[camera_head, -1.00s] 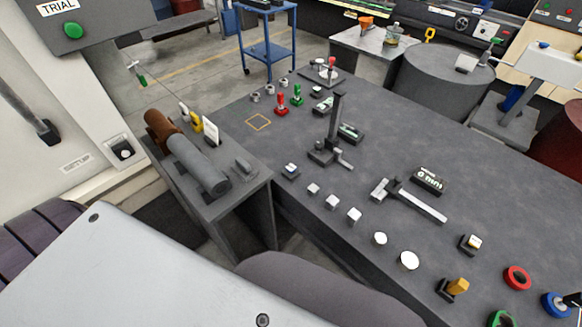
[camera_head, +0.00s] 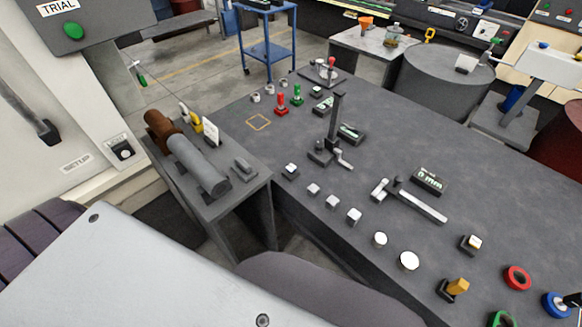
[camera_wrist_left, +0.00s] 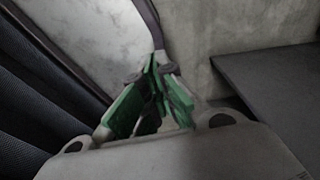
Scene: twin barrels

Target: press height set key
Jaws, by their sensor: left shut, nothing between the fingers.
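A height gauge (camera_head: 336,118) with a dark upright column stands on the grey bench. A small display box (camera_head: 350,133) is beside its column. A small white-topped key (camera_head: 291,170) sits on a dark base to its left, near the bench edge. Another white-topped key (camera_head: 471,243) is farther right, near a caliper (camera_head: 420,204). Labels are too small to read, so I cannot tell which key is the height set key. My left gripper (camera_wrist_left: 154,68) shows green fingers shut and empty in the left wrist view, away from any key. Neither gripper shows in the head view.
White buttons (camera_head: 354,215) line the bench's near edge. Red, blue and green rings (camera_head: 517,278) are at the lower right. A side stand (camera_head: 212,213) holds a brown and grey cylinder (camera_head: 197,165). Red and green pegs (camera_head: 281,104) stand farther back. The bench centre right is largely clear.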

